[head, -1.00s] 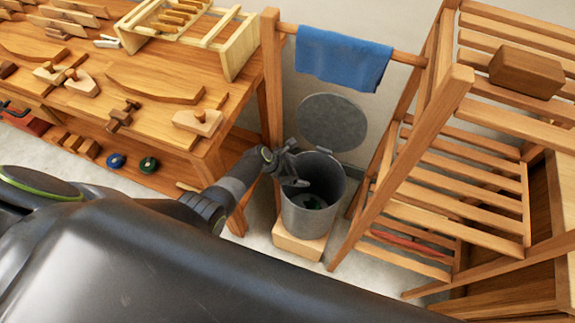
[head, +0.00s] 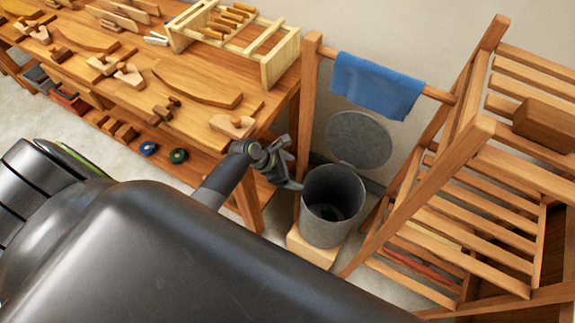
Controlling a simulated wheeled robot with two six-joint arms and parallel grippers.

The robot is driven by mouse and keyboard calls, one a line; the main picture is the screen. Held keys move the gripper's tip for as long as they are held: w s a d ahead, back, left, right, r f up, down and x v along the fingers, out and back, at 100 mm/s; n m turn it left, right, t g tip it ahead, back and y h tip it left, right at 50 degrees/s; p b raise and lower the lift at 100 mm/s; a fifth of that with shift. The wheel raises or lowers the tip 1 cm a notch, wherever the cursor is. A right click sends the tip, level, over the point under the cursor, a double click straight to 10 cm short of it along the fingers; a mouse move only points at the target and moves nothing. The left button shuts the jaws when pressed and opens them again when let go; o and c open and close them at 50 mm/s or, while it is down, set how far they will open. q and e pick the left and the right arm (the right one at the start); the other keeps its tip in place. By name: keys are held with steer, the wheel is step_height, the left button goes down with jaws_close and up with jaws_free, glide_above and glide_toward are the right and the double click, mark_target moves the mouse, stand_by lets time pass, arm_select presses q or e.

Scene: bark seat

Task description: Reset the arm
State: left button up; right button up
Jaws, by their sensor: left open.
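My left gripper (head: 284,168) is open and empty in the head view. It is just left of the grey metal bin (head: 333,222), near its rim and beside the bench's front right leg. The bin's round lid (head: 358,139) stands raised at the back. Inside the bin is a dark interior with a small dark item at the bottom that I cannot make out. My right gripper is not in view.
A wooden workbench (head: 190,85) with planes and curved wood pieces is at left. A blue cloth (head: 375,86) hangs on a rail behind the bin. A slatted wooden rack (head: 470,215) stands at right. The bin rests on a wooden block (head: 313,248).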

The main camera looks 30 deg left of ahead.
arm_select(q)
steer(key=shift+v, duration=1)
